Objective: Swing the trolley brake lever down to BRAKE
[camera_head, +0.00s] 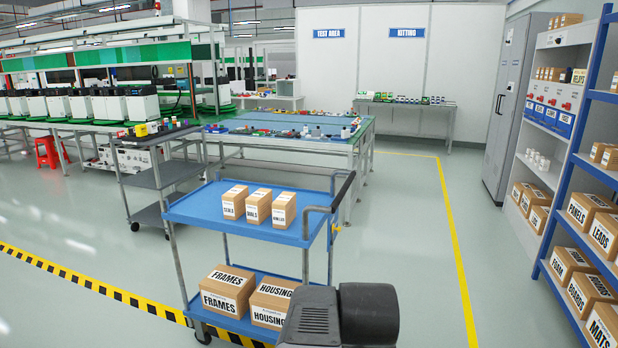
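The blue two-shelf trolley (250,236) stands at the middle of the head view, with grey posts and a dark push handle (345,188) at its right end. A small yellow part (337,229) shows beside the right post below the handle; it is too small to tell whether it is the brake lever. No BRAKE label can be read. Dark parts of my own arm fill the bottom middle, in front of the trolley's lower right corner and hiding part of it. My gripper is not in view.
Three small cartons (258,202) stand on the trolley's top shelf, larger FRAMES and HOUSING cartons (228,290) below. A grey cart (160,175) stands behind left. A blue rack (560,235) with cartons is at the right. Floor between trolley and yellow line (455,240) is clear.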

